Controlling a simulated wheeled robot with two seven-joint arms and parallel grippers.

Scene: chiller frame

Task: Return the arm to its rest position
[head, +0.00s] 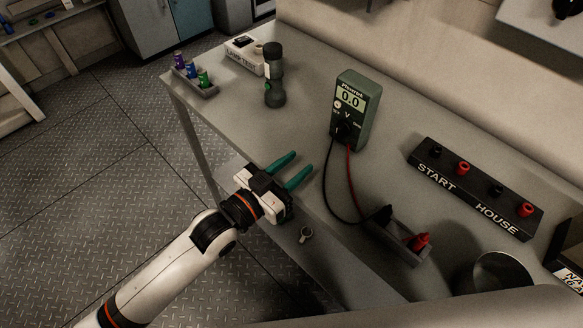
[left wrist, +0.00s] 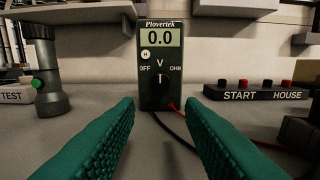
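My left gripper (head: 292,170) has two green fingers spread wide apart. It is empty and hangs over the front edge of the grey workbench (head: 225,120). In the left wrist view the fingers (left wrist: 160,135) frame the green multimeter (left wrist: 160,60), which stands upright beyond them, apart from them. The multimeter (head: 353,108) reads 0.0 in the head view. Its black and red leads run down to a small grey holder (head: 397,243). My left arm (head: 170,270) reaches in from the lower left. My right gripper is not in view.
A flashlight (head: 274,80), a lamp tester box (head: 243,57) and a battery tray (head: 196,82) stand on the bench's left part. The START/HOUSE terminal block (head: 475,187) and a round dish (head: 500,272) are at right. Floor at left is clear.

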